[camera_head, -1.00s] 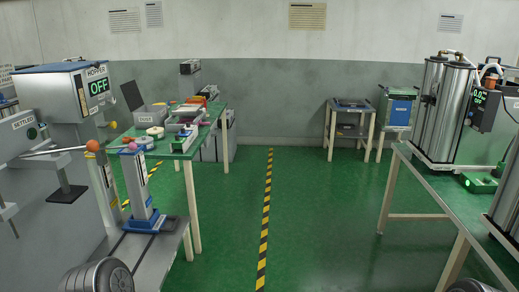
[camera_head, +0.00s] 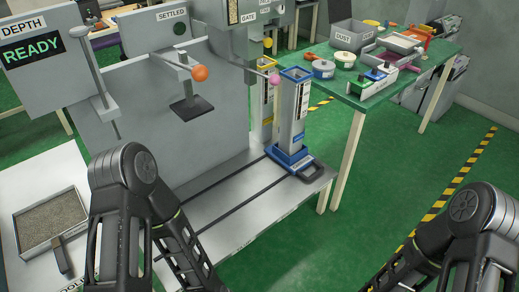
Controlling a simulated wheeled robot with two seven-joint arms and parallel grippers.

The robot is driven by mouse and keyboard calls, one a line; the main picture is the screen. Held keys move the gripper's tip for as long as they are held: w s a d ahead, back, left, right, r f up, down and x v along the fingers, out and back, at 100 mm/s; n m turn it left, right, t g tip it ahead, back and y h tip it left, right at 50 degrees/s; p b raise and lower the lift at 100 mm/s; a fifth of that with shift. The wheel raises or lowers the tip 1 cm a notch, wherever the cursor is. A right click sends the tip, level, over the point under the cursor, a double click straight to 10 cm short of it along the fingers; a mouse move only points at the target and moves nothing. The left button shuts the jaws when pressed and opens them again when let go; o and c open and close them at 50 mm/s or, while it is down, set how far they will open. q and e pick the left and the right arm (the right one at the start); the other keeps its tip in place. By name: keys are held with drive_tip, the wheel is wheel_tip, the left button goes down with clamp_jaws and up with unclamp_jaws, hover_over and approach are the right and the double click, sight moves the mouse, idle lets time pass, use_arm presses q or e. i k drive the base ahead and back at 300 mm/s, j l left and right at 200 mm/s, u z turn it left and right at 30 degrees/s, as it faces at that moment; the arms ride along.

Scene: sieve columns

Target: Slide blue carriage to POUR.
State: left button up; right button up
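The blue carriage (camera_head: 290,158) sits at the far right end of two dark rails (camera_head: 215,193) on the metal bench. It carries an upright grey column with a blue rim (camera_head: 296,105), and a dark loop handle (camera_head: 312,172) sticks out at its front right. A second column with a yellow rim (camera_head: 263,115) stands just behind it. My two arms show at the bottom left and bottom right. Both grippers are outside the picture, so their state does not show.
An orange-knobbed lever (camera_head: 200,73) and a pink knob (camera_head: 273,79) stick out near the columns. A tray of grains (camera_head: 47,218) lies at the bench's left. A green table (camera_head: 400,75) with pans stands behind right.

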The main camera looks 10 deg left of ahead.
sight(294, 164)
drive_tip(key=i+l+u, duration=0.2)
drive_tip(key=l+u, duration=0.15)
drive_tip(key=i+l+u, duration=0.3)
drive_tip(key=l+u, duration=0.35)
drive_tip(key=l, duration=0.15)
drive_tip(key=l+u, duration=0.3)
drive_tip(key=l, duration=0.2)
drive_tip(key=l+u, duration=0.35)
drive_tip(key=l, duration=0.15)
drive_tip(key=i+l, duration=0.25)
drive_tip(key=i, duration=0.3)
